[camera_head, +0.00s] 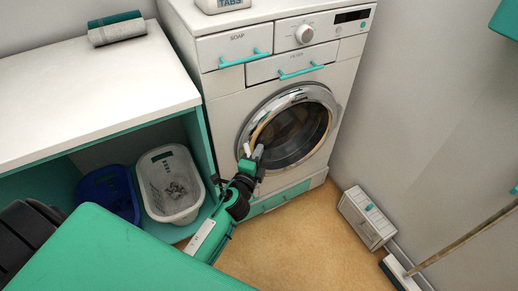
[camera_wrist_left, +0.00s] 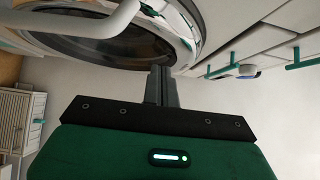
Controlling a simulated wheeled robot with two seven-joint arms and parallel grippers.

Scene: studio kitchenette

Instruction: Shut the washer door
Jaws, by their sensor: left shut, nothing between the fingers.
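The washer (camera_head: 222,104) is white and stands against the wall. Its round door (camera_head: 291,137) has a chrome rim and dark glass, and lies close to the front. I cannot tell whether it is fully closed. My left gripper (camera_head: 254,154) is at the lower left of the door in the head view, shut with nothing between its fingers. In the left wrist view the shut fingers (camera_wrist_left: 161,85) point towards the rim of the door (camera_wrist_left: 110,48). A pale curved bar (camera_wrist_left: 85,24) crosses that view beside them. My right gripper is not in view.
Drawers with teal handles (camera_head: 300,72) are above the door. A white basket (camera_head: 153,187) and a blue basket (camera_head: 108,178) stand under the counter (camera_head: 85,92) at left. A small white cabinet (camera_head: 364,217) and a broom (camera_head: 400,273) are at right. The floor (camera_head: 290,245) in front is clear.

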